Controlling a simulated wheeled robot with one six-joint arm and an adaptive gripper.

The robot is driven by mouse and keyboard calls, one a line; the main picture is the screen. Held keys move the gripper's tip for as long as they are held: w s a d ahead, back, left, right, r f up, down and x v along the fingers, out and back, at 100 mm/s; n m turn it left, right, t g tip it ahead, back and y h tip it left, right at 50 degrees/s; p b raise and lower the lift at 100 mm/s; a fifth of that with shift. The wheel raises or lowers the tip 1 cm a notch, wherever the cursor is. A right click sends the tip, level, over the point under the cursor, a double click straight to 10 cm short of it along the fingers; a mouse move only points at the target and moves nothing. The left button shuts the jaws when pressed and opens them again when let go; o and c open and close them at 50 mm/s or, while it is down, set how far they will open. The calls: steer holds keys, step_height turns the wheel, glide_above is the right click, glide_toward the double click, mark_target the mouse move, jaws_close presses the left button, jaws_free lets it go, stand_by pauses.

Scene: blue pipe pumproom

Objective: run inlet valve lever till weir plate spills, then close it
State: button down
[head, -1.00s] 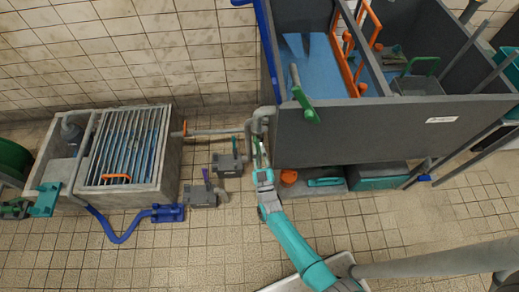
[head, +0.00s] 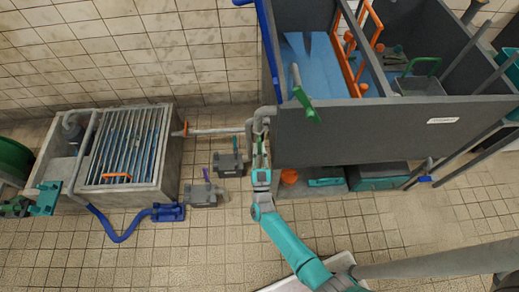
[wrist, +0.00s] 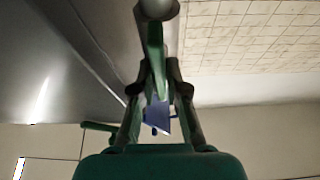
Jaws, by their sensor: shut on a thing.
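In the head view my gripper (head: 261,160) is at the grey pipe bend by the tank's lower left corner. In the wrist view a green lever (wrist: 155,48) hangs from a round grey fitting (wrist: 157,8) and runs down between my two fingers (wrist: 158,98). My gripper is shut on this lever, which appears to be the inlet valve lever. Its gripped end is partly hidden by my fingers. I cannot tell surely which part is the weir plate, or whether water spills.
A concrete basin (head: 170,165) with a grating stands left, joined by a grey pipe (head: 215,131). Grey pedal-like blocks (head: 202,195) and a blue hose (head: 120,237) lie on the floor. Tiled floor in front is open.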

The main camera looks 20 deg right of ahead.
steer(key=c, duration=1.2)
jaws_free()
steer(key=v, duration=1.2)
